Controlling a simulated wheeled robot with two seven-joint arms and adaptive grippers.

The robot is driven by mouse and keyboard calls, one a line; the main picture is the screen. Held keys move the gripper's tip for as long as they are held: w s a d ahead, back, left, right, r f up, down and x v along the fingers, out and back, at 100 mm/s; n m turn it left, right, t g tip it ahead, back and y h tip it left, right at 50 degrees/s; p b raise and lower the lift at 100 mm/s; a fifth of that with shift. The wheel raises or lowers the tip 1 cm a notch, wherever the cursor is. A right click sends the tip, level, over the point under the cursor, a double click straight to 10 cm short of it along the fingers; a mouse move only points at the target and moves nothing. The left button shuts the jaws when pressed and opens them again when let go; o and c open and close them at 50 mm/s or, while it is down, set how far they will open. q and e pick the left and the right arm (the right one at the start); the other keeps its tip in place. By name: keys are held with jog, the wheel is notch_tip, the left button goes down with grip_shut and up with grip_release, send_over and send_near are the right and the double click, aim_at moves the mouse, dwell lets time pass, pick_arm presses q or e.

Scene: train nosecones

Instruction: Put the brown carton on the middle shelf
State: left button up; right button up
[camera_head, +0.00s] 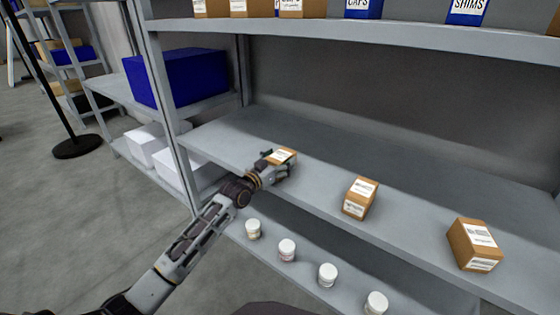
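A small brown carton (284,155) with a white label is at the left part of the middle shelf (330,150), close to its front edge. My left gripper (278,163) reaches in from the lower left and is right at this carton, with dark fingers at its left and near sides. The gripper hides the carton's lower part, so I cannot tell whether the fingers press on it or whether it rests on the shelf. Two more brown cartons stand on the same shelf, one in the middle (360,198) and one at the right (474,245). My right gripper is out of view.
The upper shelf (350,32) holds brown and blue boxes. Several white-capped jars (287,250) line the lower shelf. A blue bin (178,77) and white boxes (150,143) are in the left bay. The middle shelf is clear behind and between its cartons.

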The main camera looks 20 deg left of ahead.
aim_at(273, 165)
pick_arm(q)
jog(key=shift+o, duration=0.2)
jog(key=shift+r, duration=0.15)
jog(key=shift+p+v, duration=0.55)
jog(key=shift+v, duration=1.45)
jog(key=shift+p+v, duration=0.3)
jog(key=shift+v, duration=1)
jog(key=shift+p+v, duration=0.6)
jog(key=shift+v, duration=2.1)
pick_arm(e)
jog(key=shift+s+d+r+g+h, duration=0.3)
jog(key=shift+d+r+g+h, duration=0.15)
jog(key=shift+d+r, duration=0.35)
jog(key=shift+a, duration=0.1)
